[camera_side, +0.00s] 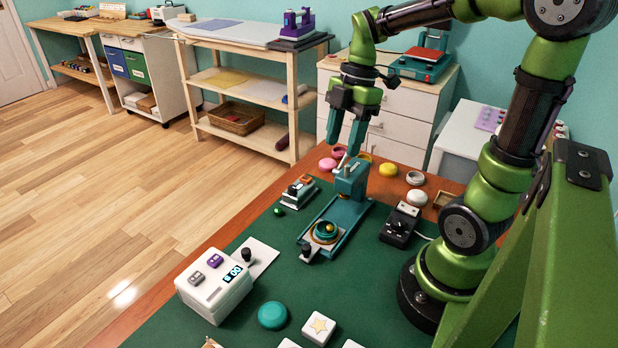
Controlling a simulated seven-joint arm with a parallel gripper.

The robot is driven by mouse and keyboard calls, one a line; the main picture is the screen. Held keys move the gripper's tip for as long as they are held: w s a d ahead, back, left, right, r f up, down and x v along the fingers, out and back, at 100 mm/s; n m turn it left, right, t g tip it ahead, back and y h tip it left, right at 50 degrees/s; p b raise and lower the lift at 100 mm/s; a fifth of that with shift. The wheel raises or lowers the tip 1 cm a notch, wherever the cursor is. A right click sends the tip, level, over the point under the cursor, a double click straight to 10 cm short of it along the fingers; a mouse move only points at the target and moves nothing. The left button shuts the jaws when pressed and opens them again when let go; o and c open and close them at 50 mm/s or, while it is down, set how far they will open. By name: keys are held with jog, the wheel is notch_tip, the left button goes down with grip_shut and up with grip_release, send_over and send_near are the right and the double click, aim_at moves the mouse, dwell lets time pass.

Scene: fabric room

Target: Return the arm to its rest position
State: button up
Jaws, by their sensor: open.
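My gripper (346,135) hangs from my green arm with its teal fingers pointing down and apart, holding nothing that I can see. It is in the upper middle of the side view. Its fingertips are over or just behind the top of a teal press-like machine (350,180); I cannot tell whether they touch it. The machine stands on the dark green mat (190,318). A round part with a yellow centre (325,231) sits on the machine's base.
A white box with a display (215,285), a black device with a knob (400,225), a teal disc (272,315) and a star tile (319,327) are on the mat. Several coloured round pieces lie behind the machine. Wooden shelves (250,95) and white drawers (400,120) stand behind the table.

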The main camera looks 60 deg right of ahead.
jog(key=s+a+r+m+t, duration=0.1)
jog(key=a+m+t, duration=0.2)
jog(key=m, duration=0.6)
jog(key=s+a+r+m+t+h, duration=0.1)
jog(key=s+a+r+m+t, duration=0.1)
jog(key=a+m, duration=0.5)
jog(key=m+t, duration=0.1)
jog(key=m, duration=0.1)
jog(key=shift+a+r+m+t, duration=0.15)
jog(key=shift+r+m+t, duration=0.1)
jog(key=shift+m+t, duration=0.05)
